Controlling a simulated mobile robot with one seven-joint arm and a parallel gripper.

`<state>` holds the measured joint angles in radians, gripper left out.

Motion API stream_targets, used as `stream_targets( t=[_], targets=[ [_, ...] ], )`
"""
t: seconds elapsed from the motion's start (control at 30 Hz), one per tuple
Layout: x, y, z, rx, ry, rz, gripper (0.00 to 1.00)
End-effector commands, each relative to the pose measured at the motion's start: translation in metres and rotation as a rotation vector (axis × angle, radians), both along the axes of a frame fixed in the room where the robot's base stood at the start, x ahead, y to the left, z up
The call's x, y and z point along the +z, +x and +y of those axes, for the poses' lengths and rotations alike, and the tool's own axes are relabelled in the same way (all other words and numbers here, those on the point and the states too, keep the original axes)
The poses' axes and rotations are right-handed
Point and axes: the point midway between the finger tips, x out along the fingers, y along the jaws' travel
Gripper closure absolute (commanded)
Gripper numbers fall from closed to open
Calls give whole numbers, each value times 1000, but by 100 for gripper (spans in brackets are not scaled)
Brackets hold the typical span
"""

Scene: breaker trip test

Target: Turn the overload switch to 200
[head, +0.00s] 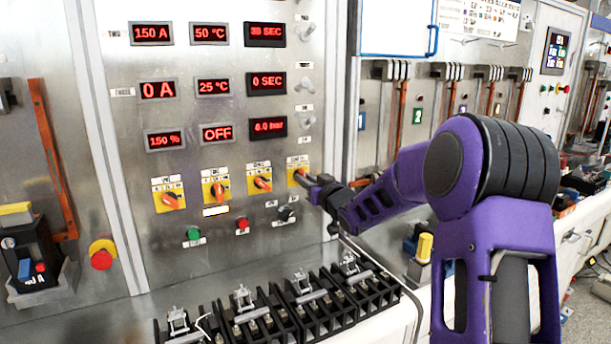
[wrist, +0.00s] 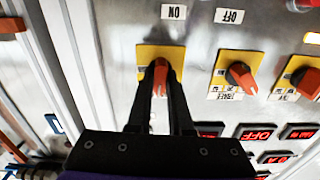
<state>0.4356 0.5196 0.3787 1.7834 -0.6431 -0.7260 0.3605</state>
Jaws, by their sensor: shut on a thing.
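A row of several orange rotary knobs on yellow plates sits on the metal panel; I cannot read which label marks the overload switch. My gripper (head: 311,183) is at the rightmost knob (head: 299,176) in the head view and partly hides it. In the wrist view, my gripper (wrist: 161,68) has its two fingers on either side of that orange knob (wrist: 161,80), shut on it. The knob points roughly up and down in that picture. A red display (head: 165,140) reads 150 %.
Other knobs (head: 262,183) stand to the left in the head view. Below are a green button (head: 193,233), a red button (head: 242,223) and a black switch (head: 286,213). Black terminal blocks (head: 325,308) lie on the bench below. A red stop button (head: 101,259) is further left.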

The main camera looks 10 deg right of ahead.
Motion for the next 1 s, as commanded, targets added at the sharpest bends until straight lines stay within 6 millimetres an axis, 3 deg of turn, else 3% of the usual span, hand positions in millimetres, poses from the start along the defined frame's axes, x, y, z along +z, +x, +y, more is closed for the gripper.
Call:
stream_targets(
  t=[0.03, 0.6, 1.0],
  targets=[
    [7, 1, 0, 0, 43, 3, 100],
    [6, 1, -1, 2, 515, 155, 100],
    [7, 2, -2, 2, 678, 204, 100]
  ],
)
